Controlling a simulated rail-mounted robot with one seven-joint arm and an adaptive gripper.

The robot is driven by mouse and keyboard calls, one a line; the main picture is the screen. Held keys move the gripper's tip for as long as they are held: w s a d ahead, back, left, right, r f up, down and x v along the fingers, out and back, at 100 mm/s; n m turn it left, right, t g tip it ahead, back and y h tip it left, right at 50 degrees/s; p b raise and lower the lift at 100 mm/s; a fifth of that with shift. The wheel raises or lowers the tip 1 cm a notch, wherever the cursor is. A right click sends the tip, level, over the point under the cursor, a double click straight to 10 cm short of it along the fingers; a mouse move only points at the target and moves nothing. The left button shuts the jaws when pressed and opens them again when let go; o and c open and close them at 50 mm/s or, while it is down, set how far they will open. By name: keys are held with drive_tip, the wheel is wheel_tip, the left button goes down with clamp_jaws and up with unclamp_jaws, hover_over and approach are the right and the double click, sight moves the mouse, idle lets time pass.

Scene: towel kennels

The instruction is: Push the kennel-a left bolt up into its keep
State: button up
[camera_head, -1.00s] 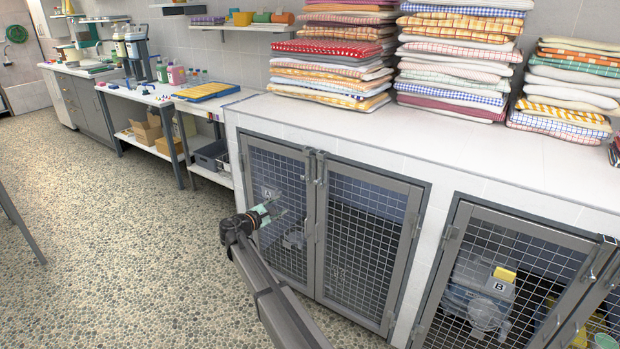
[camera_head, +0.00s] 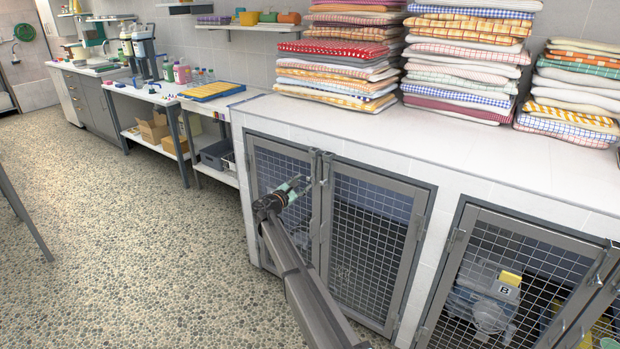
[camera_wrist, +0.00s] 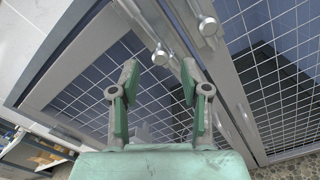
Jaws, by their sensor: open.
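Kennel A is the double-door mesh kennel; its left door (camera_head: 268,165) and right door (camera_head: 365,250) stand closed side by side. The left bolt (camera_wrist: 160,55) is a grey rod with a round knob at the top of the left door's frame. A second bolt (camera_wrist: 208,27) sits beside it at the right door's edge. In the head view the bolts (camera_head: 321,156) are small at the top centre. My gripper (camera_head: 298,185) is open and empty in front of the left door, below and left of the bolts. In the wrist view its fingertips (camera_wrist: 158,72) lie either side of the left knob, apart from it.
Kennel B (camera_head: 508,290) is to the right. The white counter (camera_head: 430,150) above carries folded towel stacks (camera_head: 335,60). A shelved bench (camera_head: 200,100) stands left. The pebbled floor (camera_head: 130,260) in front is clear.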

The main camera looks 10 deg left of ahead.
sight(310, 177)
drive_tip(key=x, duration=0.5)
drive_tip(key=shift+w+d, duration=0.2)
drive_tip(key=shift+w, duration=0.15)
clamp_jaws()
